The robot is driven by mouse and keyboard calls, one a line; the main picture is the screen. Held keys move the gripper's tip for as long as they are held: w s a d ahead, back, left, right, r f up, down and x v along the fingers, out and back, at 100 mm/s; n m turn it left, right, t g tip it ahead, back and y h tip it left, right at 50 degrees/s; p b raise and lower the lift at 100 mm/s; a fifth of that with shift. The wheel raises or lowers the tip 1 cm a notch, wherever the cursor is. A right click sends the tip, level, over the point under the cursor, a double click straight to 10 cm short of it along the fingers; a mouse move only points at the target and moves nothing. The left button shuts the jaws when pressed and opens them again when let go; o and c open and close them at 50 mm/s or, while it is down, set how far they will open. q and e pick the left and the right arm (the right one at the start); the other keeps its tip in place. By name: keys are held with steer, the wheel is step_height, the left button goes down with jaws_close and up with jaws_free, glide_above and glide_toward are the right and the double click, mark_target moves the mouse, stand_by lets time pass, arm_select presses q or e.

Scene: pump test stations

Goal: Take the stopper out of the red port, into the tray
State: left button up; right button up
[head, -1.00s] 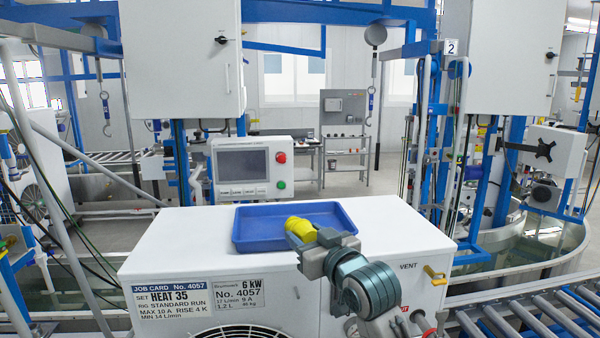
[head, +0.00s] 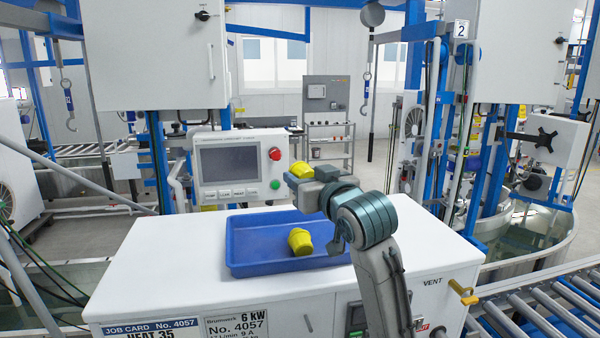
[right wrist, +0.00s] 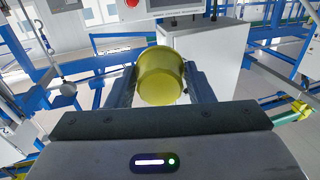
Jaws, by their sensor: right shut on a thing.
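My right gripper (head: 308,178) is raised above the back edge of the blue tray (head: 236,266). It is shut on a yellow stopper (head: 301,170), which also shows between the fingers in the right wrist view (right wrist: 160,76). Another yellow stopper (head: 300,242) lies tilted in the right part of the tray. The red port is not clearly visible; a small red mark on the cabinet front, low beside my right arm, is partly hidden. My left gripper is not in view.
The tray sits on a white cabinet (head: 165,245). A control panel (head: 238,165) with red and green buttons stands behind it. A yellow valve handle (head: 463,291) juts out by the VENT label. A roller conveyor (head: 540,310) runs at the lower right.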

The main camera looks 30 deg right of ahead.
steer(key=f, duration=0.5)
steer(key=shift+s, duration=0.2)
step_height(320, 180, down, 2)
steer(key=shift+f, duration=0.3)
steer(key=shift+s+f, duration=0.1)
steer(key=shift+f, duration=0.55)
steer(key=o, duration=1)
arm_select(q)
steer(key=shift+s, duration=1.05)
arm_select(e)
steer(key=shift+o, duration=0.8)
